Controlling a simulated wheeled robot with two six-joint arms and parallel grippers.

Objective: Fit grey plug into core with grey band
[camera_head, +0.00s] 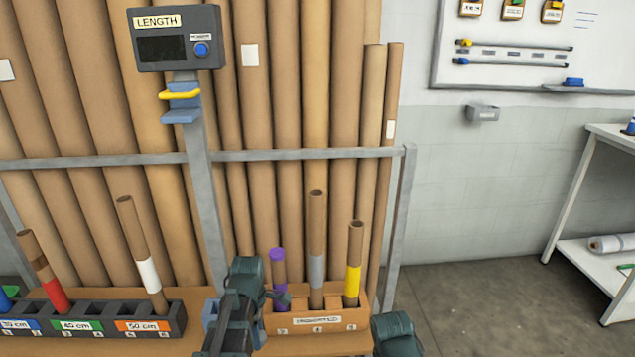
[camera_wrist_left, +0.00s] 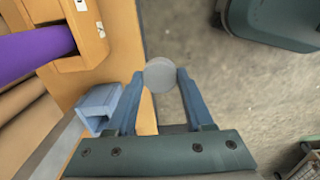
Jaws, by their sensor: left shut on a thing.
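The core with the grey band (camera_head: 317,268) is a brown cardboard tube, upright in the orange holder, its open end at the top. My left gripper (camera_head: 284,298) is in front of the holder, low beside the purple-banded core in the head view. In the left wrist view, its two fingers (camera_wrist_left: 162,82) are shut on the grey plug (camera_wrist_left: 160,72), a pale round disc at the fingertips. The plug is clear of any core. I cannot make out the plug in the head view.
The orange holder (camera_head: 345,321) also holds a purple-banded core (camera_head: 280,276) with a purple top and a yellow-banded core (camera_head: 353,280). A length-marked rack (camera_head: 95,330) with banded cores stands left. A blue block (camera_wrist_left: 97,106) is near the left finger. Tall tubes stand behind a rail.

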